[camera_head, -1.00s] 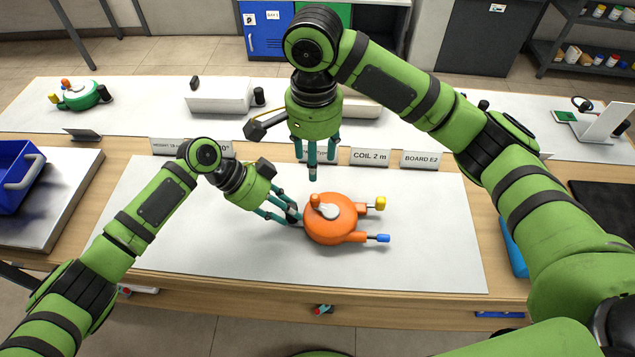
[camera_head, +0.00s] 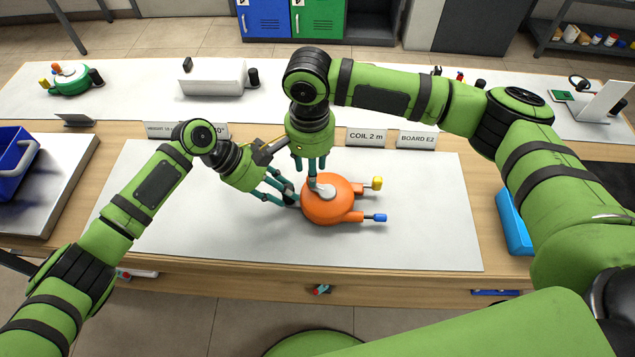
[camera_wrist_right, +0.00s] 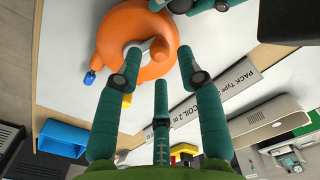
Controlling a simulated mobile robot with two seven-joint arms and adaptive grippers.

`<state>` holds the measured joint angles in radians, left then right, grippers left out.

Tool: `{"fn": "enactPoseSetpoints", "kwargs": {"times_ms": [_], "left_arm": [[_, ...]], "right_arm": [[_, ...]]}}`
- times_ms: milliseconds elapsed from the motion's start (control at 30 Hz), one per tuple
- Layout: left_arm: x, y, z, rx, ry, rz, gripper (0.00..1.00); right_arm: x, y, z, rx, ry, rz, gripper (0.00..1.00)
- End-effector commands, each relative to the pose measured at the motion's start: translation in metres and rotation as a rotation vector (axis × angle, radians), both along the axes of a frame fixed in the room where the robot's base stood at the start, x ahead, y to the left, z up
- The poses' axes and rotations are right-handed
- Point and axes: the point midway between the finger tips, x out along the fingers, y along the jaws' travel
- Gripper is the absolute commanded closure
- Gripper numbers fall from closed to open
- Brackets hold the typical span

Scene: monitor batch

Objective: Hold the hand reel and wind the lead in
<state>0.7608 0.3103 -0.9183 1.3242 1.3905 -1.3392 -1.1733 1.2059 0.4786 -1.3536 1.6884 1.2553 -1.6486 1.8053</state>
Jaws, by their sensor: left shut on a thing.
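The orange hand reel (camera_head: 338,209) lies on the white mat (camera_head: 430,245), with a pale crank plate (camera_head: 324,192) on top. Two lead ends with a yellow tip (camera_head: 377,183) and a blue tip (camera_head: 377,218) stick out to its right. My left gripper (camera_head: 291,194) is shut on the reel's left side; its fingers hide the part held. My right gripper (camera_head: 315,178) points down over the crank. In the right wrist view its fingers (camera_wrist_right: 160,72) are spread, with the orange crank knob (camera_wrist_right: 159,48) between their tips. Contact with the knob cannot be told.
Label cards, one reading COIL 2 m (camera_head: 366,137), stand behind the mat. A green reel (camera_head: 75,77) and a white box (camera_head: 213,77) are on the back bench. A blue bin (camera_head: 514,222) is at the right. The mat's front and right are clear.

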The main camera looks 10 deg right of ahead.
Motion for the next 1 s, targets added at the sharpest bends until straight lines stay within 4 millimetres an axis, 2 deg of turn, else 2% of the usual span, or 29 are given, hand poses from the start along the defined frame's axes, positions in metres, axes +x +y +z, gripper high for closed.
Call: {"fn": "enactPoseSetpoints", "kwargs": {"times_ms": [100,300,700,767,1000], "left_arm": [[0.0,-0.001,0.001,-0.002,-0.001,0.0,1.0],[0.0,-0.001,0.001,-0.002,-0.001,0.0,1.0],[0.0,-0.001,0.001,-0.002,-0.001,0.0,1.0],[0.0,-0.001,0.001,-0.002,-0.001,0.0,1.0],[0.0,-0.001,0.001,-0.002,-0.001,0.0,1.0]], "right_arm": [[0.0,0.0,-0.014,0.0,0.003,-0.002,0.62],[0.0,0.0,-0.027,0.001,0.001,0.0,0.62],[0.0,0.0,-0.029,0.0,0.0,0.012,0.62],[0.0,0.0,-0.029,0.001,0.001,0.066,0.62],[0.0,0.001,-0.029,0.002,0.004,0.471,0.62]]}}
